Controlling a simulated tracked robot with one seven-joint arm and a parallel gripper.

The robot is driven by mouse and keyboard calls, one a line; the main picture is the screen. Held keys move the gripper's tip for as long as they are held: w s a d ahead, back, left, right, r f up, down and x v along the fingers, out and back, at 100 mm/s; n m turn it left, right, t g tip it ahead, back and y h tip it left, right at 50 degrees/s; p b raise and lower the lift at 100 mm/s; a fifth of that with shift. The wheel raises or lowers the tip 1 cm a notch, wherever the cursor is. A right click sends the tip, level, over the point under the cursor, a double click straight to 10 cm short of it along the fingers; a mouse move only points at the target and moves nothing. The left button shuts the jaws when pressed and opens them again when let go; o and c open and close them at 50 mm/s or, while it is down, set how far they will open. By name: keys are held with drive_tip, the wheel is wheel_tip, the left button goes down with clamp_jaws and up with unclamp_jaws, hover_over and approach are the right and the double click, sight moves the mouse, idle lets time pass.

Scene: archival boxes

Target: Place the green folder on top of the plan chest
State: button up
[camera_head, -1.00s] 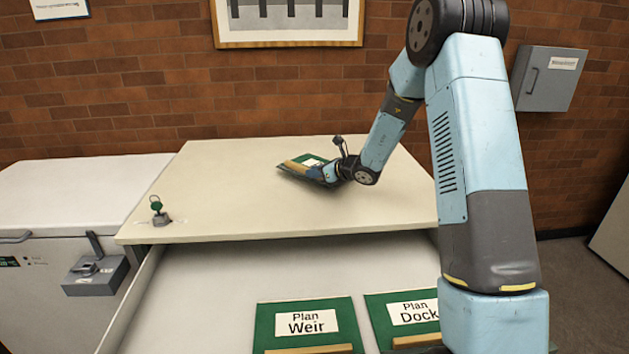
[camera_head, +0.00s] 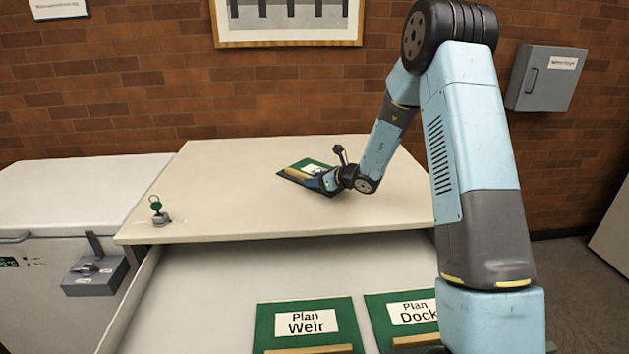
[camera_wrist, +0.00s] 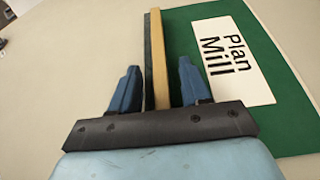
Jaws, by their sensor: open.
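A green folder (camera_head: 304,167) lies on the cream top of the plan chest (camera_head: 230,185), toward the back. In the wrist view the folder (camera_wrist: 190,45) carries a white label reading "Plan Mill" and a wooden strip along one edge. My gripper (camera_head: 316,181) is at the folder's near edge. In the wrist view its two blue fingers (camera_wrist: 155,85) stand apart on either side of the wooden strip, with gaps to it. The gripper is open. Part of the folder is hidden behind the gripper.
The chest's drawer (camera_head: 215,290) is pulled out below, holding green folders labelled "Plan Weir" (camera_head: 307,323) and "Plan Dock" (camera_head: 408,312). A white freezer-like cabinet (camera_head: 70,190) stands at left. The top is otherwise clear.

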drive_tip(key=v, duration=1.2)
drive_tip(key=s+a+r+n+g, duration=0.2)
drive_tip(key=s+r+n+g, duration=0.1)
drive_tip(key=s+r+n, duration=0.55)
drive_tip(key=s+a+r+n+g, duration=0.3)
drive_tip(key=s+r+n, duration=0.25)
drive_tip(key=s, duration=0.55)
drive_tip(key=s+d+r+n+h, duration=0.2)
drive_tip(key=s+d+n+h, duration=0.1)
drive_tip(key=s, duration=0.3)
drive_tip(key=s+d+r+n+t+h, duration=0.1)
drive_tip(key=s+d+r+n+h, duration=0.1)
drive_tip(key=s, duration=0.5)
drive_tip(key=s+d+r+n+t+h, duration=0.1)
drive_tip(key=s+d+n+h, duration=0.3)
drive_tip(key=s+d+n, duration=0.2)
drive_tip(key=shift+s+d+r+n+h, duration=0.3)
drive_tip(key=shift+s+r+n, duration=0.15)
drive_tip(key=shift+n, duration=0.55)
